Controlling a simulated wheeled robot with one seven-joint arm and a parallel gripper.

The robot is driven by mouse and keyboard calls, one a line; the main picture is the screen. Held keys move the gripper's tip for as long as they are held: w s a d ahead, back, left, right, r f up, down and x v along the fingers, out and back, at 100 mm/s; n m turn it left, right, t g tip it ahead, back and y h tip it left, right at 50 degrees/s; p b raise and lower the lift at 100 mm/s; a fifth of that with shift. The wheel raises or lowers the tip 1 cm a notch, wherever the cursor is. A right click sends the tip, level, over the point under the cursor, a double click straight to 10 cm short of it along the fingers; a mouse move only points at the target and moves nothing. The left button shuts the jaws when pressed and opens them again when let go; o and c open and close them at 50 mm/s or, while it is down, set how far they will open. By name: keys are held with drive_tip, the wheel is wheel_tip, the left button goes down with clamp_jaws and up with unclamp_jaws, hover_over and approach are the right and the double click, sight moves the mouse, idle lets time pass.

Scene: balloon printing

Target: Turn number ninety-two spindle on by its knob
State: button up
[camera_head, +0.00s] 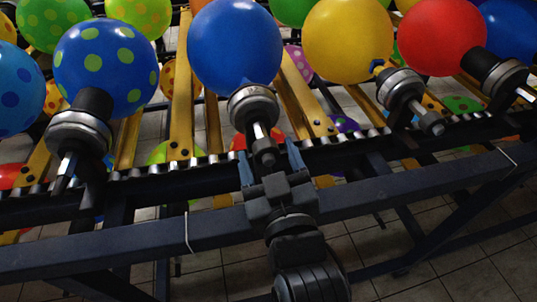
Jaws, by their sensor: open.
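Several spindles with balloons on them stand in a row along the machine's edge. The middle spindle (253,107) has a silver collar and carries a plain blue balloon (236,45). Its dark knob (264,146) with a metal stem points down toward me. My gripper (269,157) is open, with one blue-grey finger on each side of this knob. I cannot tell whether the fingers touch it.
A spindle (80,133) with a dotted blue balloon stands to the left. Spindles with a yellow balloon (347,40) and a red balloon (430,37) stand to the right. A dark frame rail (400,197) runs across below the row, behind my arm. Tiled floor shows beneath.

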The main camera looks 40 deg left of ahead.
drive_tip(key=shift+w+a, duration=0.1)
drive_tip(key=shift+c, duration=0.2)
drive_tip(key=c, duration=1)
drive_tip(key=shift+m, duration=0.4)
drive_tip(key=m+p, duration=0.2)
drive_tip(key=m, duration=0.1)
drive_tip(key=shift+r+m, duration=0.15)
drive_tip(key=shift+m, duration=0.25)
drive_tip(key=m+p, duration=0.3)
drive_tip(key=m, duration=0.1)
drive_tip(key=m+p, duration=0.2)
drive_tip(key=m, duration=0.3)
drive_tip(key=shift+p, duration=0.4)
drive_tip(key=shift+m+p, duration=0.9)
drive_tip(key=shift+m, duration=1.2)
